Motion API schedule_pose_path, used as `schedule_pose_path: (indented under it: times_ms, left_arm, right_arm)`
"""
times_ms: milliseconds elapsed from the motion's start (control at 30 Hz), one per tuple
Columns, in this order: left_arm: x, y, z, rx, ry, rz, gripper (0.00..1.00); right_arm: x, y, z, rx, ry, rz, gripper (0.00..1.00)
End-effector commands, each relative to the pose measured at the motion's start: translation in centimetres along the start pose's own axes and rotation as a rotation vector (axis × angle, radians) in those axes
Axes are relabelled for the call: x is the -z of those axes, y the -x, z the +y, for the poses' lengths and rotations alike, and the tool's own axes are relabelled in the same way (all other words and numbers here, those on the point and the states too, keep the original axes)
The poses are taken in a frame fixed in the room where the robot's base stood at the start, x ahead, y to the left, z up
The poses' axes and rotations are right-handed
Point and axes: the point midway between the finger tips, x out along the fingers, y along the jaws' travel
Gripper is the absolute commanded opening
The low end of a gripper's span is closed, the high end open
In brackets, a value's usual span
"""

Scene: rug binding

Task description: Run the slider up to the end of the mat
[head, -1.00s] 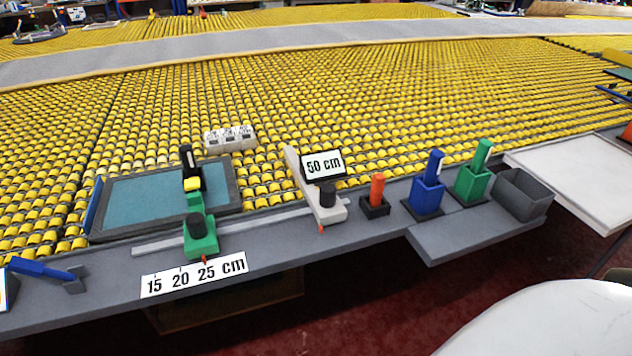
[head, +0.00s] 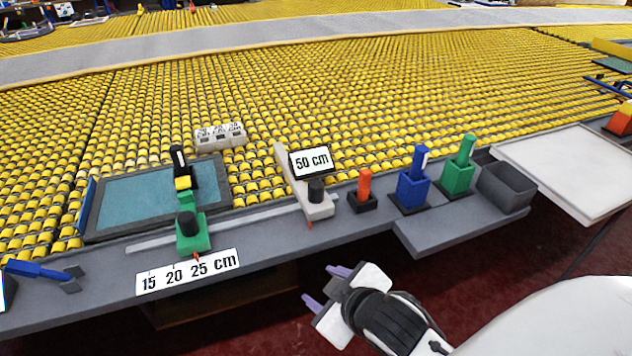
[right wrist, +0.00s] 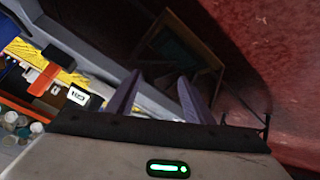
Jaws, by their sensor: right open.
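A green slider (head: 193,234) with a black knob sits on a pale rail (head: 250,219) at the bench front, above the 15 20 25 cm label (head: 188,272). A teal mat (head: 140,198) lies in a dark frame behind it; a green and yellow piece with a black upright stands at the mat's right part. A light grey slider (head: 318,207) with a black knob stands at the rail's right end by the 50 cm sign (head: 311,161). My right gripper (head: 328,285) is open and empty, in front of and below the bench edge; its fingers show in the right wrist view (right wrist: 158,85).
Orange (head: 364,185), blue (head: 412,185) and green (head: 458,170) holders and a grey bin (head: 506,187) stand along the bench to the right. A white panel (head: 565,165) juts out at far right. A blue tool (head: 38,270) lies at far left.

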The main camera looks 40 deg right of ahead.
Motion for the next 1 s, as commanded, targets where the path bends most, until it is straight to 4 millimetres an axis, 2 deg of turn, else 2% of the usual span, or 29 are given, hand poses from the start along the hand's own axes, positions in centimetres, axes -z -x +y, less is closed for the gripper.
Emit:
schedule_pose_path:
  times_ms: [33, 167, 200, 367, 400, 467, 500, 567, 600, 700, 767, 833, 867, 933, 967, 1000]
  left_arm:
    - [0.0, 0.1, 0.0, 0.0, 0.0, 0.0, 0.0]
    - [0.0, 0.1, 0.0, 0.0, 0.0, -0.001, 0.0]
    - [0.0, 0.1, 0.0, 0.0, 0.0, -0.001, 0.0]
    - [0.0, 0.1, -0.1, 0.0, -0.001, 0.0, 0.0]
    - [0.1, 0.1, -0.1, 0.0, -0.001, 0.0, 0.0]
    - [0.1, 0.1, -0.1, 0.0, -0.001, 0.001, 0.0]
    - [0.1, 0.0, -0.1, 0.0, -0.002, 0.001, 0.0]
    - [0.2, 0.0, -0.1, 0.0, -0.002, 0.002, 0.0]
    - [0.2, 0.0, -0.1, 0.0, -0.002, 0.003, 0.0]
    - [0.3, 0.0, -0.1, 0.0, -0.003, 0.004, 0.0]
    - [0.3, 0.0, -0.1, 0.0, -0.003, 0.004, 0.0]
    - [0.3, 0.0, -0.1, 0.0, -0.003, 0.004, 0.0]
    - [0.3, 0.0, -0.1, 0.0, -0.003, 0.004, 0.0]
    - [0.3, 0.0, -0.1, 0.0, -0.003, 0.003, 0.0]
    - [0.3, 0.0, 0.0, 0.0, -0.003, 0.003, 0.0]
    - [0.3, 0.0, 0.0, 0.0, -0.003, 0.003, 0.0]
  right_arm:
    - [2.4, -0.1, 1.4, -0.046, 0.039, 0.064, 0.47]
    - [8.6, 0.0, 4.5, -0.165, 0.155, 0.248, 0.47]
    - [10.8, 0.2, 5.4, -0.205, 0.199, 0.315, 0.47]
    - [19.9, 2.5, 7.6, -0.365, 0.421, 0.608, 0.47]
    - [22.4, 3.5, 7.7, -0.409, 0.497, 0.696, 0.47]
    - [26.2, 5.2, 7.4, -0.476, 0.637, 0.839, 0.47]
    - [28.6, 6.6, 6.7, -0.52, 0.75, 0.94, 0.47]
    - [31.5, 8.6, 5.2, -0.579, 0.94, 1.088, 0.47]
    - [32.8, 9.6, 3.8, -0.607, 1.076, 1.179, 0.47]
    - [34.1, 10.8, 0.4, -0.644, 1.446, 1.36, 0.47]
    - [33.6, 10.2, -1.2, -0.633, 1.688, 1.43, 0.47]
    - [32.1, 8.7, -2.0, -0.584, 1.98, 1.469, 0.47]
    - [31.2, 7.7, -1.8, -0.549, 2.105, 1.469, 0.47]
    - [28.7, 5.1, -0.3, -0.433, 2.394, 1.426, 0.47]
    - [27.5, 4.0, 0.9, -0.368, 2.507, 1.392, 0.47]
    - [26.0, 2.7, 2.8, -0.275, 2.645, 1.332, 0.47]
